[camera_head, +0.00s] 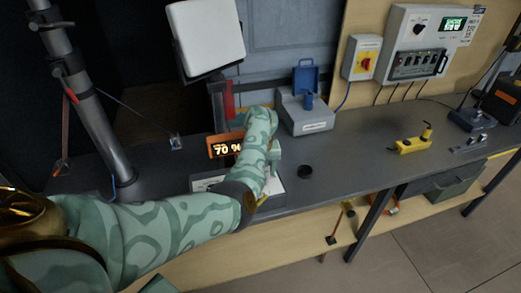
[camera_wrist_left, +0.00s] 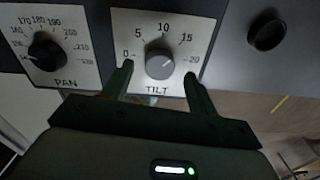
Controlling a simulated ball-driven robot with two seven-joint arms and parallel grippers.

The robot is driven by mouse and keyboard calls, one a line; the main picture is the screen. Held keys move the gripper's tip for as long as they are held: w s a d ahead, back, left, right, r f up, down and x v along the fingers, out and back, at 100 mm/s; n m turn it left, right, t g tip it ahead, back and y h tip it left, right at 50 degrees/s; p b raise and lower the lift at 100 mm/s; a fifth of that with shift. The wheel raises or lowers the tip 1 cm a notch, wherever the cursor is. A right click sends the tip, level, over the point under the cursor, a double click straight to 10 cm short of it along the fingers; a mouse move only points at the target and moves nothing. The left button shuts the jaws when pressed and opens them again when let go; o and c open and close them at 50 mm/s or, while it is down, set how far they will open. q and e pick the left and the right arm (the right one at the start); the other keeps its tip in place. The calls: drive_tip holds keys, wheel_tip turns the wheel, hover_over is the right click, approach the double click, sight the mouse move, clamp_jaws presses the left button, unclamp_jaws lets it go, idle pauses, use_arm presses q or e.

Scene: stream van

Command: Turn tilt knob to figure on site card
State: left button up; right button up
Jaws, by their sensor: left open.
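The grey tilt knob (camera_wrist_left: 160,63) sits in the middle of a white TILT dial plate (camera_wrist_left: 130,22) marked 0, 5, 10, 15 and 20. Its pointer seems to face right of the 10, but the exact reading is unclear. My left gripper (camera_wrist_left: 158,76) is open, one finger on each side of the knob's lower part; I cannot tell whether they touch it. In the head view my left arm covers most of the control box. My right gripper is out of view. I cannot make out a site card with a readable figure.
A black PAN knob (camera_wrist_left: 46,52) sits left of the tilt plate. A display (camera_head: 226,146) reads 70 %. A grey-blue box (camera_head: 305,112) stands behind; a yellow tool (camera_head: 411,145) lies farther right.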

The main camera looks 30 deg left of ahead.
use_arm(q)
wheel_tip(320, 180, up, 14)
drive_tip(key=p, duration=0.4)
drive_tip(key=shift+r, duration=0.15)
